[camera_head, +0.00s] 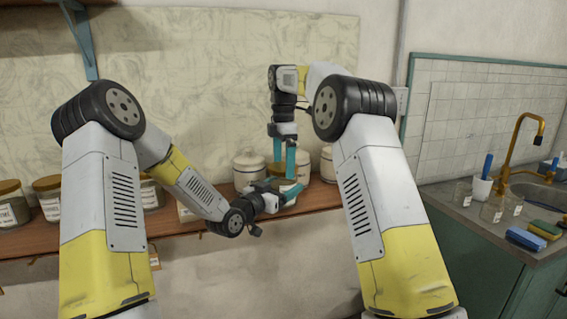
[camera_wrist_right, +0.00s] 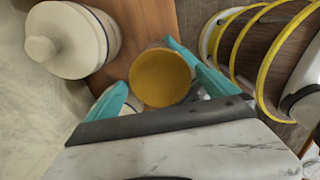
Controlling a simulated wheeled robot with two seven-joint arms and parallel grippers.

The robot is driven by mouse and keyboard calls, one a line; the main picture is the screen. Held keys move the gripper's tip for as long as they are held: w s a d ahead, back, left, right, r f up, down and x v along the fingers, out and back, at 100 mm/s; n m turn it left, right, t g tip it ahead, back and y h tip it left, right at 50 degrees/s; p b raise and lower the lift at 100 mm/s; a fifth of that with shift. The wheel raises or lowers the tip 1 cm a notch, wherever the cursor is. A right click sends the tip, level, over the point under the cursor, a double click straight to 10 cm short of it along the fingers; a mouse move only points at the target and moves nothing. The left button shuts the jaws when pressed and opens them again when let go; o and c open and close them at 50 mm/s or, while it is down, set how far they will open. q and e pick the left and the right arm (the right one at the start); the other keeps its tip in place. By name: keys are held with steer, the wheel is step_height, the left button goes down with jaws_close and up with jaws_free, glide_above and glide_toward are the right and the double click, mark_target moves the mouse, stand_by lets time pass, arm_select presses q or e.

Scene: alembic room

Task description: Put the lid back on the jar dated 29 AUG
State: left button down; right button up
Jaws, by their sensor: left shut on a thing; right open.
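A small jar with a round ochre top (camera_wrist_right: 160,78) stands between the fingers in the right wrist view; I cannot tell whether the ochre is a lid or the contents. In the head view it is mostly hidden behind the grippers. My left gripper (camera_head: 291,193) reaches in low from the left and is shut, apparently on this jar. My right gripper (camera_head: 284,158) points down above the shelf, open; its teal fingers (camera_wrist_right: 152,82) are on either side of the ochre top. No 29 AUG date is readable, and I cannot pick out a loose lid.
White lidded crocks (camera_head: 248,170) stand just behind the grippers; one is close by in the wrist view (camera_wrist_right: 68,40). Wooden-lidded jars (camera_head: 10,207) stand at left on the shelf (camera_head: 180,224). A counter (camera_head: 485,222) with glasses, sponges and a sink is at right.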

steer(key=c, duration=1.5)
steer(key=m, duration=1.1)
steer(key=shift+m, duration=0.3)
steer(key=m, duration=0.8)
steer(key=shift+m, duration=0.3)
steer(key=m, duration=0.4)
steer(key=shift+m, duration=0.3)
steer(key=m, duration=0.3)
steer(key=o, duration=1.5)
